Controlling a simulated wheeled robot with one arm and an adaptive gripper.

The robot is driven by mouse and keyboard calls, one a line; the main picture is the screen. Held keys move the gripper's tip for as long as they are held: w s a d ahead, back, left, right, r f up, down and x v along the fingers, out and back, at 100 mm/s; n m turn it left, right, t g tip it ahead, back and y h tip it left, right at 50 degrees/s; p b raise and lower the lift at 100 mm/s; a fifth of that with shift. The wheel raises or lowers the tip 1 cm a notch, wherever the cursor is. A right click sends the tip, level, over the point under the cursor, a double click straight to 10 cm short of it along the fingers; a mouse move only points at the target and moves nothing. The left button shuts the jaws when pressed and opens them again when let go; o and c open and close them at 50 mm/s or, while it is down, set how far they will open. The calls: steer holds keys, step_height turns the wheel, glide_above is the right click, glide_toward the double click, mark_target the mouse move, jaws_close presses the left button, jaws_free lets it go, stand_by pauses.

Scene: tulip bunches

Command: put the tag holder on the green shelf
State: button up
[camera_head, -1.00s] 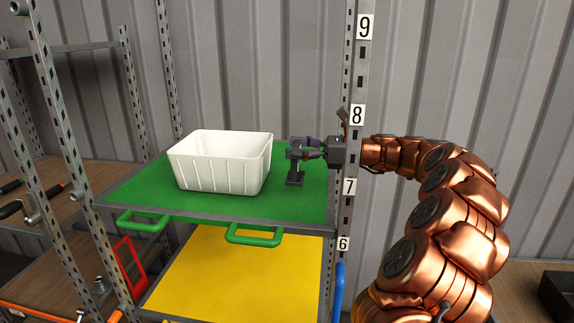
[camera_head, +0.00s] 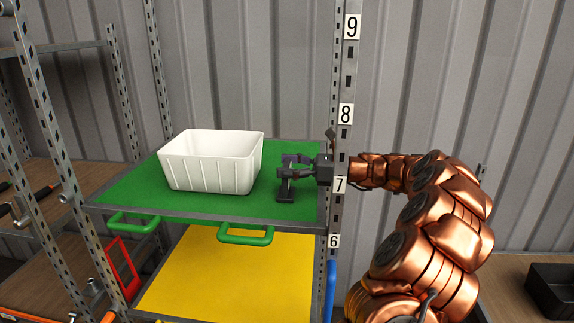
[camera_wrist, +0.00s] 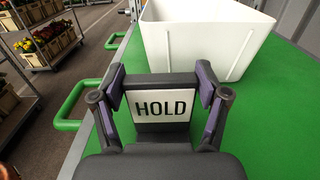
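The tag holder (camera_wrist: 163,107) is a dark stand with a white plate reading HOLD, upright in the wrist view. In the head view the dark tag holder (camera_head: 286,190) is at the right part of the green shelf (camera_head: 130,190), its base on or just above the surface; I cannot tell which. My gripper (camera_wrist: 162,88) has its purple-padded fingers on both sides of the holder's frame, shut on it. In the head view my gripper (camera_head: 290,168) reaches in from the right, level with the holder's upper part.
A white bin (camera_head: 212,170) stands on the green shelf, left of the holder. A numbered post (camera_head: 345,150) rises at the shelf's right side, beside my arm. A yellow shelf (camera_head: 225,275) lies below. Green surface is free in front of the bin.

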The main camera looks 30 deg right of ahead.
steer(key=o, duration=0.3)
steer(key=shift+r, duration=0.15)
steer(key=b+v, duration=0.2)
steer(key=v, duration=1)
stand_by(0.4)
